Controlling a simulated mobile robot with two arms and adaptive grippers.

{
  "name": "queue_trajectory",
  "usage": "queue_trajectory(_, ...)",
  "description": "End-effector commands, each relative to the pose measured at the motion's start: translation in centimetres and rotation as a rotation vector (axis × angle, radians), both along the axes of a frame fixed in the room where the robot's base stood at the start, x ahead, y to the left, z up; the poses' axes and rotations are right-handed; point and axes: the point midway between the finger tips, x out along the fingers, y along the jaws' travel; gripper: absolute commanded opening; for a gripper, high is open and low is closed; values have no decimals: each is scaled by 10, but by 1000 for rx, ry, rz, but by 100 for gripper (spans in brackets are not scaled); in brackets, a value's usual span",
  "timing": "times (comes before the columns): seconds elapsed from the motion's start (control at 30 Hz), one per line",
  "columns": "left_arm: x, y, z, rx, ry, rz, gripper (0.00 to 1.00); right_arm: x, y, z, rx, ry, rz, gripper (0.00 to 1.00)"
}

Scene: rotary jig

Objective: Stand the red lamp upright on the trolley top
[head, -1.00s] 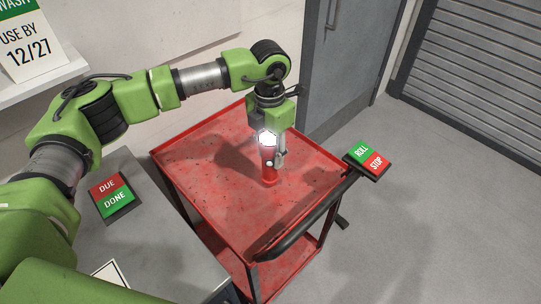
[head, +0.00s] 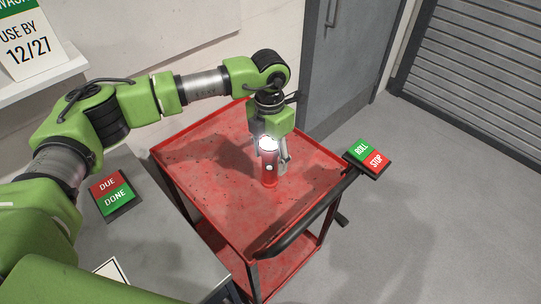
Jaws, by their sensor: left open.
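The red lamp (head: 269,172) stands upright on the red trolley top (head: 215,190), near its middle. Its lit white end points up. My left gripper (head: 272,160) comes down from above and behind the lamp. Its jaws are open, with one finger showing just right of the lamp and the other partly hidden by the glow and the lamp. I cannot tell whether a finger touches the lamp. My right gripper is not in view.
The trolley has a black handle (head: 300,222) at its front right and a ROLL/STOP sign (head: 368,157) at its right corner. A grey bench at the left holds a DUE/DONE sign (head: 114,196). A grey door (head: 345,60) is behind; the floor at right is clear.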

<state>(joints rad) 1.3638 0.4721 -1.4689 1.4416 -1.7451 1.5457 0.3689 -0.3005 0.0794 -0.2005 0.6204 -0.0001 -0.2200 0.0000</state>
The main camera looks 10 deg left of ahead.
Motion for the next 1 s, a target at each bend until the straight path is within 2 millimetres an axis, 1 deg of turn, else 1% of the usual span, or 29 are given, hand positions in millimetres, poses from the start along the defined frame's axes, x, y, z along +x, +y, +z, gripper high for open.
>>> queue_trajectory(0.03,0,0,5,-1,-1,0,53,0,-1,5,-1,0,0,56)
queue_trajectory(0.07,1,0,7,0,-2,0,53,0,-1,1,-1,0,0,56)
queue_trajectory(0.17,2,0,24,-1,-5,1,53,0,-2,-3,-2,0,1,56)
queue_trajectory(0.4,2,1,77,-1,-5,1,53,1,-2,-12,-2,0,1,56)
queue_trajectory(0.5,1,1,96,-1,-5,1,53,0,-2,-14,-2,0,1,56)
queue_trajectory(0.6,1,1,110,0,-2,1,53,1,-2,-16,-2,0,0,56)
queue_trajectory(0.7,1,1,118,0,-1,0,53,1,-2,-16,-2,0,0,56)
queue_trajectory(0.8,0,1,122,0,0,0,53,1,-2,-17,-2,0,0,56)
queue_trajectory(1.0,0,1,123,0,0,0,53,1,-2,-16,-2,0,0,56)
